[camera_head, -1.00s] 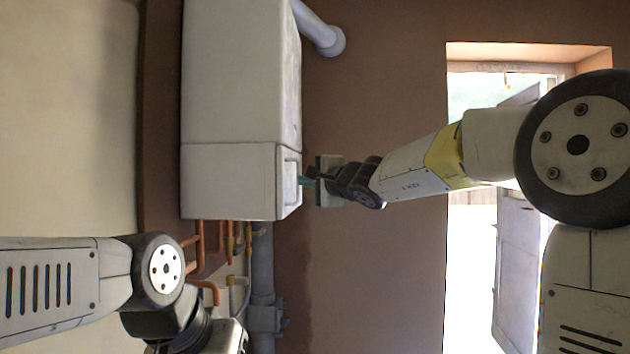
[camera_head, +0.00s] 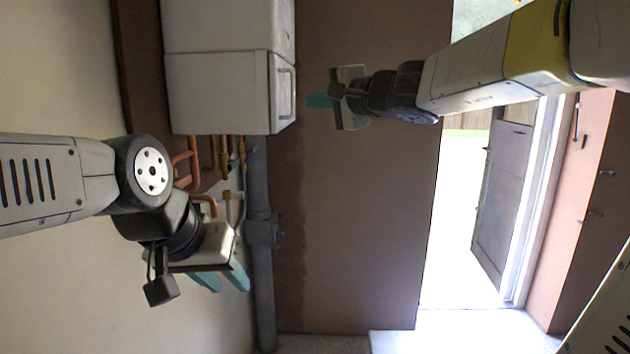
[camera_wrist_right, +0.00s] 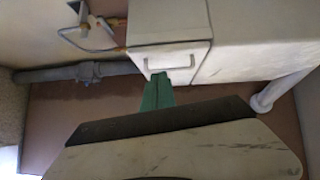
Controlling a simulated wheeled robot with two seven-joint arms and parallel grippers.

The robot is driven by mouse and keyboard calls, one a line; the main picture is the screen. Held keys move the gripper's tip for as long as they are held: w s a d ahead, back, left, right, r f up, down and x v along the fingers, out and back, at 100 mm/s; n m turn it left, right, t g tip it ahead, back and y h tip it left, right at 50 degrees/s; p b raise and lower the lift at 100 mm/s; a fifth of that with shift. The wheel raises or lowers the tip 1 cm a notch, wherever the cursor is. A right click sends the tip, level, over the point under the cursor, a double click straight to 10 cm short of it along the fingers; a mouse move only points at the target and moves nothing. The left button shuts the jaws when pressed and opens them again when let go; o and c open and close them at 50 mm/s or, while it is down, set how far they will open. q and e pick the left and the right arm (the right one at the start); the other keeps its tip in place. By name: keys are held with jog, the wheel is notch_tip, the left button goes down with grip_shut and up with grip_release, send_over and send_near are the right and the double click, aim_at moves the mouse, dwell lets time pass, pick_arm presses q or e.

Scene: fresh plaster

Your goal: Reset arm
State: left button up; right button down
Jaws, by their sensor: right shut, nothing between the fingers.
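My right arm reaches in from the upper right in the head view. Its gripper (camera_head: 318,100) has teal fingers that are shut with nothing between them. The tips point left toward the white cabinet's handle, with a small gap between them in the picture. The shut fingers also show in the right wrist view (camera_wrist_right: 157,92), below the cabinet's handle. My left arm comes in from the left.
A white wall cabinet (camera_head: 215,90) with a handle hangs above copper pipes (camera_head: 190,165) and a grey vertical pipe (camera_head: 258,220). A doorway with an open grey door (camera_head: 503,200) is at the right. The brown wall between is clear.

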jog(key=s+d+f+n+g+h, duration=0.2)
jog(key=s+d+f+n, duration=0.1)
jog(key=s+f, duration=0.5)
jog(key=s+d+f+n+g+h, duration=0.3)
jog(key=s+d+f, duration=0.3)
jog(key=s+f, duration=0.2)
jog(key=s+d+f+n+g+h, duration=0.2)
jog(key=s+d+f, duration=0.3)
jog(key=s+f, duration=0.3)
notch_tip(320, 180, down, 2)
jog(key=shift+f+n+g+h, duration=0.15)
jog(key=shift+n+g+h, duration=0.25)
jog(key=shift+n, duration=0.5)
jog(key=shift+s+d, duration=0.1)
